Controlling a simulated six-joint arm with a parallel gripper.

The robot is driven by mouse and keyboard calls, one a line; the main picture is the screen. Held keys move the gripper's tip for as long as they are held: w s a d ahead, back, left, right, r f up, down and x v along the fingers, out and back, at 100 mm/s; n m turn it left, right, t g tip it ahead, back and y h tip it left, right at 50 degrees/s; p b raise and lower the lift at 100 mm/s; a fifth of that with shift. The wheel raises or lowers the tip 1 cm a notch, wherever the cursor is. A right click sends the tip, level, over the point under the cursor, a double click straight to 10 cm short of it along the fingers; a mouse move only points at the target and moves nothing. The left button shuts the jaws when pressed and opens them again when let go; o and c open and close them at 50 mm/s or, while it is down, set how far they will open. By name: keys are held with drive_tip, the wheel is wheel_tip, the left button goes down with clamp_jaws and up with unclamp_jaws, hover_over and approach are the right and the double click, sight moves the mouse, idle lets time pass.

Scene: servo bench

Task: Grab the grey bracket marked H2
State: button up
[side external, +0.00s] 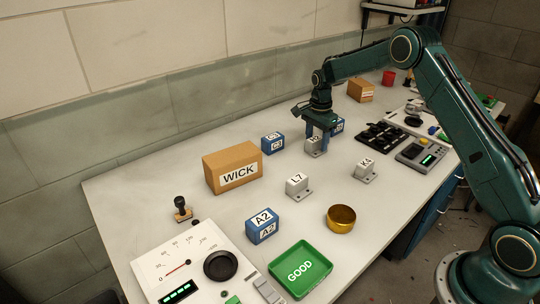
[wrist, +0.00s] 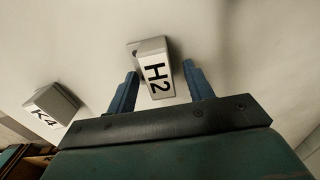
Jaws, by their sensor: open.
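The grey bracket marked H2 (side external: 313,147) stands on the bench below my gripper (side external: 318,133) in the side external view. Only part of its label shows there, as the blue fingers are in front of it. In the wrist view the H2 bracket (wrist: 154,72) lies between the two fingers of my gripper (wrist: 160,70), its label reading sideways. The fingers are open, one on each side, with a gap showing on both sides. Whether the fingertips are level with the bracket's body is hard to tell.
Grey bracket K4 (side external: 365,170) stands to the right, and also shows in the wrist view (wrist: 52,104). Grey bracket L7 (side external: 297,186) stands nearer the front. The WICK box (side external: 232,168) stands further left.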

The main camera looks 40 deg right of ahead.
sight(317, 138)
drive_tip(key=shift+f, duration=0.25)
idle(0.3)
drive_tip(key=c, duration=1.1)
drive_tip(key=shift+r, duration=0.1)
wheel_tip(317, 138, up, 20)
drive_tip(key=shift+f, duration=0.1)
idle(0.5)
